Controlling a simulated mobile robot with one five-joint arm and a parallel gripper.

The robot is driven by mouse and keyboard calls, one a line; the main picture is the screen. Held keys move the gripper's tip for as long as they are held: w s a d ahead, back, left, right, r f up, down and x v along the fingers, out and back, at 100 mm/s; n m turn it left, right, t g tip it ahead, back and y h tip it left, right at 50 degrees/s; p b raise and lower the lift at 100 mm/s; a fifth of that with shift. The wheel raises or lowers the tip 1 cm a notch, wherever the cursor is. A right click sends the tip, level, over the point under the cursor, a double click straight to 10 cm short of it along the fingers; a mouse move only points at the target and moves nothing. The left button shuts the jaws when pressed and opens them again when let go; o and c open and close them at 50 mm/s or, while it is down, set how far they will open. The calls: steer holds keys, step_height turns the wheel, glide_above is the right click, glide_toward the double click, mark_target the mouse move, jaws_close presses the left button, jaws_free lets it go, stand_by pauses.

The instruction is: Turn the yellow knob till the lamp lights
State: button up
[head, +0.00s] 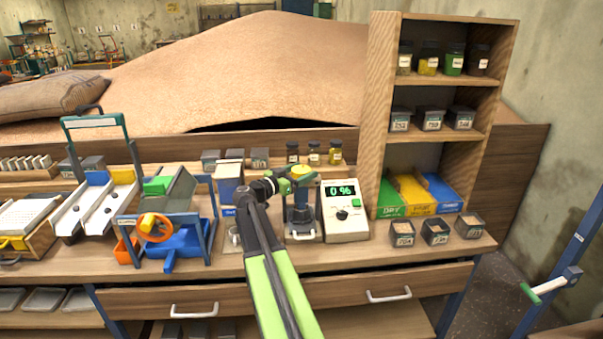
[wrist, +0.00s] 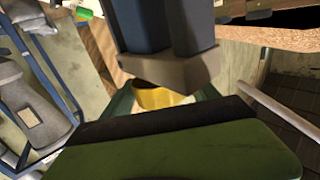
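The yellow knob (head: 301,170) sits on top of a small blue-grey stand (head: 300,212) on the bench. My gripper (head: 292,183) is at the knob's left and near side in the head view. In the wrist view the yellow knob (wrist: 158,97) shows between my dark green fingers (wrist: 165,100), partly hidden behind the gripper's body. The fingers are apart with the knob between them; whether they press on it cannot be told. I cannot make out a lit lamp.
A white meter (head: 345,212) with green digits stands just right of the stand. A white-and-blue box (head: 229,183) is close on the left. A wooden shelf (head: 378,110) with jars and bins rises at the right. Small dark bins (head: 436,232) stand along the bench's right front.

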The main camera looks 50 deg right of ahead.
mark_target(302, 169)
steer(key=shift+o, duration=1.1)
step_height(302, 169, up, 5)
steer(key=p, duration=0.5)
steer(key=shift+r, duration=0.15)
steer(key=s+d+r+p, duration=0.3)
steer(key=s+r+p, duration=0.2)
steer(key=s, duration=0.6)
steer(key=shift+d+r+p, duration=0.35)
steer(key=shift+d+p, duration=0.05)
steer(key=shift+p, duration=0.1)
